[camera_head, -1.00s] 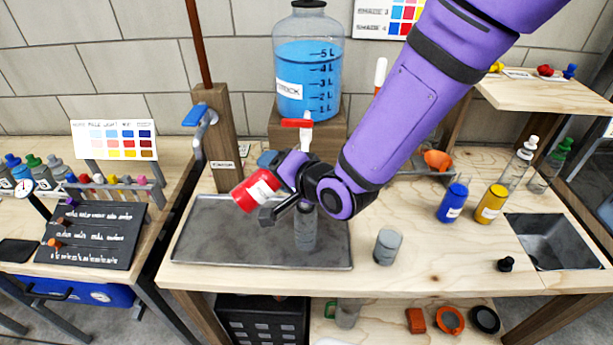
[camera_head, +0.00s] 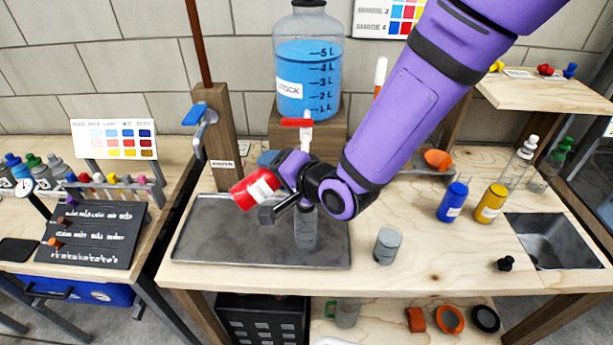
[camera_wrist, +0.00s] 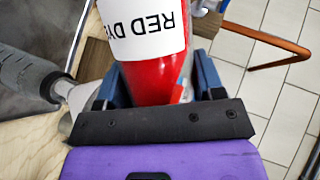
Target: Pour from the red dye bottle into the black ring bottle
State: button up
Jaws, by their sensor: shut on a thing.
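The red dye bottle (camera_head: 243,196), red with a white label, is held tilted well over above the grey tray (camera_head: 200,245). My gripper (camera_head: 282,193) is shut on it; in the wrist view the red body (camera_wrist: 160,78) sits between the two blue fingers, its label upside down. A clear grey bottle (camera_head: 305,230), which I take for the black ring bottle, stands upright on the tray just below and right of my gripper. It also shows at the left of the wrist view (camera_wrist: 25,75), with a dark band near its neck. I see no liquid stream.
A grey cup (camera_head: 387,246) stands right of the tray. The blue stock jar (camera_head: 308,75) with a red-handled tap (camera_head: 297,122) is behind my gripper. Blue (camera_head: 453,202) and yellow (camera_head: 490,204) bottles stand further right, by a sink (camera_head: 555,242). Bare wood lies between.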

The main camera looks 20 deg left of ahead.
jog(key=shift+s+a+f+m+y+p, duration=0.2)
jog(key=shift+m+y+p, duration=0.15)
jog(key=shift+m+y, duration=0.25)
dwell(2.9)
jog(key=shift+w+d+r+n+h, duration=0.15)
jog(key=shift+r+n+h, duration=0.1)
jog(key=shift+n+h, duration=0.3)
jog(key=shift+w+d+r+n+h, duration=0.1)
jog(key=shift+r+n+h, duration=0.2)
jog(key=shift+n, duration=0.35)
jog(key=shift+f, duration=0.1)
jog(key=shift+t, duration=0.3)
